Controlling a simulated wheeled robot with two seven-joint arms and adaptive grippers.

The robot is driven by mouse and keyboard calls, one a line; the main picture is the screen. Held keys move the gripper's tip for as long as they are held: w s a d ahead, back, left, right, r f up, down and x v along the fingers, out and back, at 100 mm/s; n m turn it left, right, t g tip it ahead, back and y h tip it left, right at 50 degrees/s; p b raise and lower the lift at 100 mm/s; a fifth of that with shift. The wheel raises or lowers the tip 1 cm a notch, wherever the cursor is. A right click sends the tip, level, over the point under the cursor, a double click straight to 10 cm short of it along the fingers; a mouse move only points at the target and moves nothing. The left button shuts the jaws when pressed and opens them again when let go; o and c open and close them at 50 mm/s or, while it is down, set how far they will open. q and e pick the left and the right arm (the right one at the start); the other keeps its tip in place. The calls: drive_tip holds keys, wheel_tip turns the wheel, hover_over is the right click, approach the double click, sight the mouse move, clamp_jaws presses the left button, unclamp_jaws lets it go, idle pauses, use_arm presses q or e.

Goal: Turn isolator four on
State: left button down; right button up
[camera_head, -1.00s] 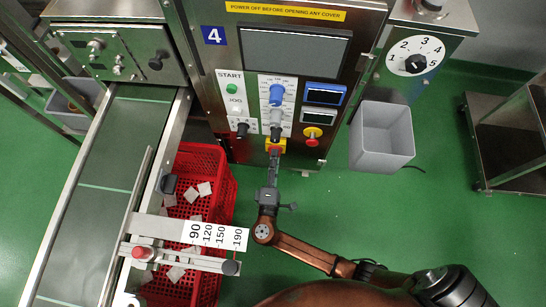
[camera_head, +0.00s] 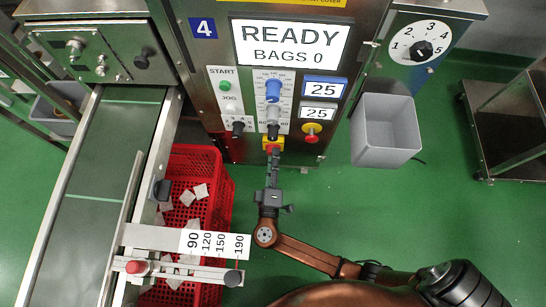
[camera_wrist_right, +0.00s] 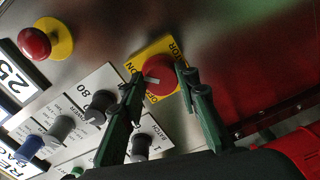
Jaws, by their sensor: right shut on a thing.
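Isolator four is a red rotary knob on a yellow plate (camera_head: 266,139), low on the front of the machine with the blue number 4 label (camera_head: 203,28). In the right wrist view the red knob (camera_wrist_right: 163,74) has a white pointer mark that lies toward the ON side of the plate. My right gripper (camera_head: 274,154) reaches up to the knob from below. In the right wrist view its two dark fingers (camera_wrist_right: 160,78) sit on either side of the knob, shut on it. The machine's screen (camera_head: 291,44) reads READY, BAGS 0. My left gripper is out of view.
Above the isolator are black and blue knobs (camera_head: 273,90), and a red stop button on yellow (camera_head: 312,130) is to its right. A red crate (camera_head: 222,190) and conveyor (camera_head: 105,160) stand left. A grey bin (camera_head: 385,135) hangs right. Green floor is clear below it.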

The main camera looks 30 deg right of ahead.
drive_tip(key=shift+f, duration=0.1)
drive_tip(key=o, duration=1.2)
drive_tip(key=shift+c, duration=0.2)
drive_tip(key=v, duration=1.2)
